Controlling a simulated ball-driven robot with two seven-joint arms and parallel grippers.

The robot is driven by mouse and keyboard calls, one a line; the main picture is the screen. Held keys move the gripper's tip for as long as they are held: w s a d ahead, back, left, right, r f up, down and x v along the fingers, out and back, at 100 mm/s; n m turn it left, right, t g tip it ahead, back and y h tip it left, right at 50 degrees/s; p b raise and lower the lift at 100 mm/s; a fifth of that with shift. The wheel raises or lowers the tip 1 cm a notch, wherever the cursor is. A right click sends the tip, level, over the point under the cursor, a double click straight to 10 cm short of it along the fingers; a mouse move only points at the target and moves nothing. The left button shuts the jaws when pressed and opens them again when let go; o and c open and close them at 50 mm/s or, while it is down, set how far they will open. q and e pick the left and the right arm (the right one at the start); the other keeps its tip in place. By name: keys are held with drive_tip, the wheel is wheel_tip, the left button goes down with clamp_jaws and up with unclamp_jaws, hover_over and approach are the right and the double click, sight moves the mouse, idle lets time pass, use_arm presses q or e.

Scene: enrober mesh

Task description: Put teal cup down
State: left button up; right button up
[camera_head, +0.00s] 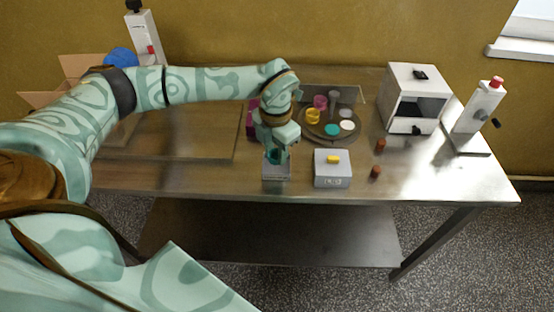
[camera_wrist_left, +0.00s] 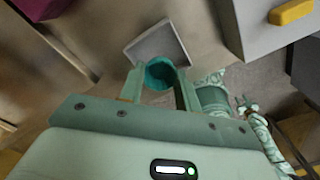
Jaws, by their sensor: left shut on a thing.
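The teal cup (camera_wrist_left: 158,74) is held between the two fingers of my left gripper (camera_wrist_left: 158,92), which is shut on it. In the head view the cup (camera_head: 272,158) shows only in part, behind the fingers of the left gripper (camera_head: 277,155). Below it, near the table's front edge, is a small grey square stand (camera_head: 277,174). In the left wrist view the stand (camera_wrist_left: 152,42) shows just beyond the cup. I cannot tell whether the cup touches it. My right gripper is not in view.
A grey box with a display (camera_head: 332,181) and a yellow piece (camera_head: 333,159) on top stands right of the gripper. Behind it is a round tray (camera_head: 322,134) with cups and discs. Two small brown cylinders (camera_head: 381,145) (camera_head: 375,172) and a white cabinet (camera_head: 407,111) are further right.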

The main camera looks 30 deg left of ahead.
sight(276, 157)
use_arm(q)
drive_tip(key=shift+w+f, duration=0.25)
drive_tip(key=shift+f, duration=0.1)
wheel_tip(276, 157, down, 3)
drive_tip(key=shift+f+b, duration=0.1)
drive_tip(key=shift+b, duration=0.4)
drive_tip(key=o, duration=0.7)
wheel_tip(276, 157, up, 12)
drive_tip(key=p, duration=0.2)
drive_tip(key=shift+p, duration=0.35)
